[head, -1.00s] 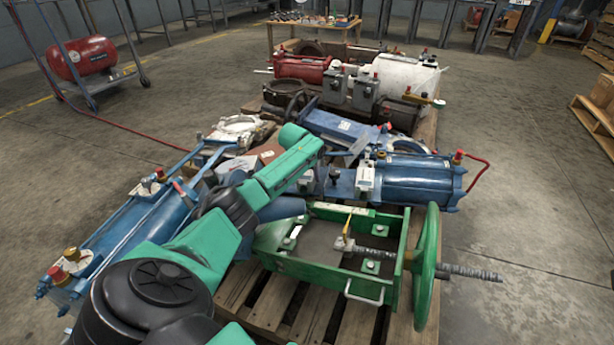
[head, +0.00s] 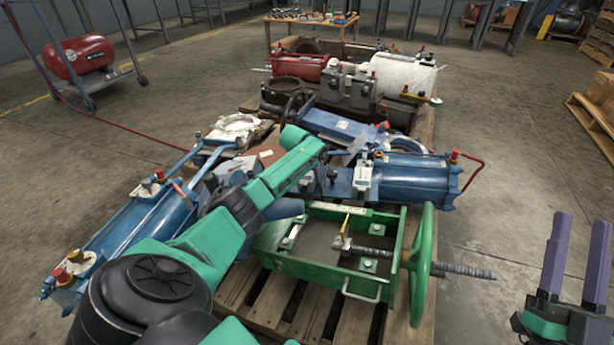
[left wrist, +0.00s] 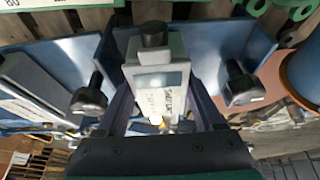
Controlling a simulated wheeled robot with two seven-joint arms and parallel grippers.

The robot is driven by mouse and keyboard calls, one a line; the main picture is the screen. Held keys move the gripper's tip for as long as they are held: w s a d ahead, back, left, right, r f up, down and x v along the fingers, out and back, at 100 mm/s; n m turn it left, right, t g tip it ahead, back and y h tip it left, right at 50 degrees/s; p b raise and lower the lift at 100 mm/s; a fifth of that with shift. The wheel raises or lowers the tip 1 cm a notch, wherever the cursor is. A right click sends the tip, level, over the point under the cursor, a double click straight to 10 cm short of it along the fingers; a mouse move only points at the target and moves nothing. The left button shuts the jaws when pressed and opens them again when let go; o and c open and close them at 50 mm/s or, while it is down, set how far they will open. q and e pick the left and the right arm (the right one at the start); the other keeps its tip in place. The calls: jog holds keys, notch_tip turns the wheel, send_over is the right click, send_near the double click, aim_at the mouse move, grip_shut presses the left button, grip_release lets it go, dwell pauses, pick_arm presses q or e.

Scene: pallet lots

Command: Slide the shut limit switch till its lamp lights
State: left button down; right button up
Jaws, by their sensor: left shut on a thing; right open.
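In the left wrist view a grey limit switch box (left wrist: 155,75) with a pale label and a black top sits between the fingers of my left gripper (left wrist: 162,95), which is shut on it. A black knob stands on each side, in front of a blue bracket (left wrist: 65,62). A small bright yellowish spot shows at the near end of the box; I cannot tell whether it is a lit lamp. In the head view my left arm hides most of this gripper. My right gripper (head: 580,250), with purple fingers, is open and empty at the lower right.
A blue cylinder (head: 415,180) carrying another grey box (head: 362,178) lies on the pallet. A green frame with a handwheel (head: 423,262) stands in front. Another blue cylinder (head: 125,240) lies left. Red (head: 310,68) and white (head: 405,74) cylinders lie behind.

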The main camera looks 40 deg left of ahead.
pick_arm(q)
jog(key=shift+c, duration=0.2)
grip_release()
jog(key=shift+d, duration=0.1)
pick_arm(e)
jog(key=shift+r, duration=0.1)
